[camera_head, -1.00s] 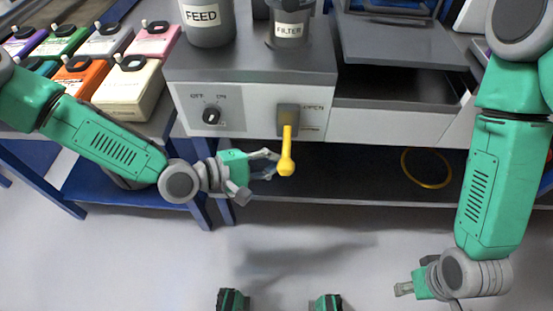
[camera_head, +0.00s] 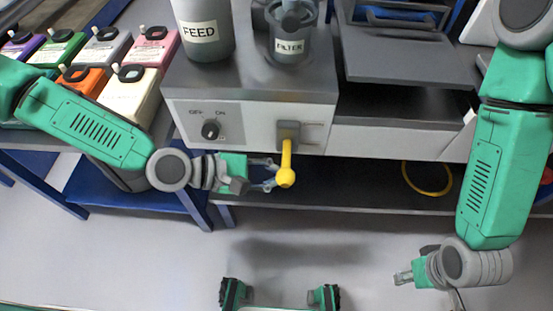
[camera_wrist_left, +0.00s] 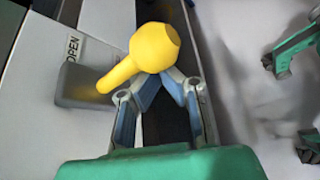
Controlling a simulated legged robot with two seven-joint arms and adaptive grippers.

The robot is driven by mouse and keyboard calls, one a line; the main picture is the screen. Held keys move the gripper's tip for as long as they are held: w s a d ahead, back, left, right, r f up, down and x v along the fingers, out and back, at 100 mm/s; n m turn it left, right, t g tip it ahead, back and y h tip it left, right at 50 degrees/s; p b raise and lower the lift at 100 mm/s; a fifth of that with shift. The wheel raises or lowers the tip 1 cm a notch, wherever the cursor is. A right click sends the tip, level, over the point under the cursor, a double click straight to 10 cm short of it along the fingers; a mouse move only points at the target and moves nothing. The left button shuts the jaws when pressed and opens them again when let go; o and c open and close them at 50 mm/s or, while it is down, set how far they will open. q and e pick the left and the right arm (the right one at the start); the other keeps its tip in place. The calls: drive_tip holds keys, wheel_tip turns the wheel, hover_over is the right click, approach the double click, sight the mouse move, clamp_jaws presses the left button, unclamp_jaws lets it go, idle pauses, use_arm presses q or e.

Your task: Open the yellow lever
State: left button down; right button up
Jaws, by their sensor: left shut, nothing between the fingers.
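The yellow lever (camera_head: 287,165) hangs down from a grey mount on the front of the machine, with a rounded knob at its lower end. It also shows in the left wrist view (camera_wrist_left: 150,52), where the word OPEN is printed beside the mount. My left gripper (camera_head: 272,174) is just left of the knob, its fingers closed together with nothing between them. In the left wrist view the fingertips (camera_wrist_left: 171,76) meet at the knob and are partly hidden by it; I cannot tell whether they touch it. My right gripper (camera_head: 408,275) is low at the right, away from the machine; its fingers are too small to judge.
An OFF/ON knob (camera_head: 211,129) sits left of the lever on the same panel. FEED (camera_head: 201,35) and FILTER (camera_head: 289,46) containers stand on top. A lower shelf (camera_head: 345,190) holds a yellow ring (camera_head: 427,192).

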sight(284, 167)
use_arm(q)
drive_tip(key=shift+r+n+g+p, duration=0.4)
drive_tip(key=shift+r+g+p, duration=0.1)
drive_tip(key=shift+r, duration=1.2)
drive_tip(key=shift+r, duration=0.1)
